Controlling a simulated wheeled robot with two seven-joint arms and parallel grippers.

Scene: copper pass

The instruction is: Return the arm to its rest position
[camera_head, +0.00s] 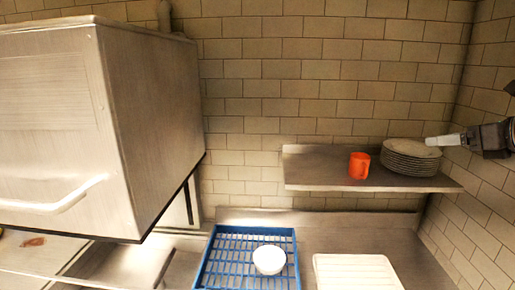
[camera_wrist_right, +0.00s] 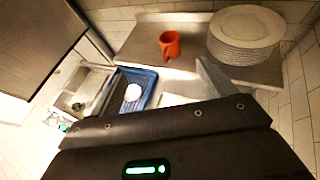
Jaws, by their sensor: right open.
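My right gripper (camera_head: 444,140) comes in from the right edge in the head view, near the right wall. Its pale finger overlaps the edge of the plate stack in the picture; contact cannot be told. It is open and I see nothing held in it. In the right wrist view a pale finger (camera_wrist_right: 212,79) shows beyond the dark gripper body, with the shelf behind it. Most of the right arm is outside the head view. My left gripper is not in view.
A steel wall shelf (camera_head: 320,174) holds an orange mug (camera_head: 359,166) and a stack of white plates (camera_head: 410,158). Below, a blue rack (camera_head: 225,265) holds a white bowl (camera_head: 269,260), beside a white tray (camera_head: 355,272). A large steel hood-like box (camera_head: 150,120) fills the left.

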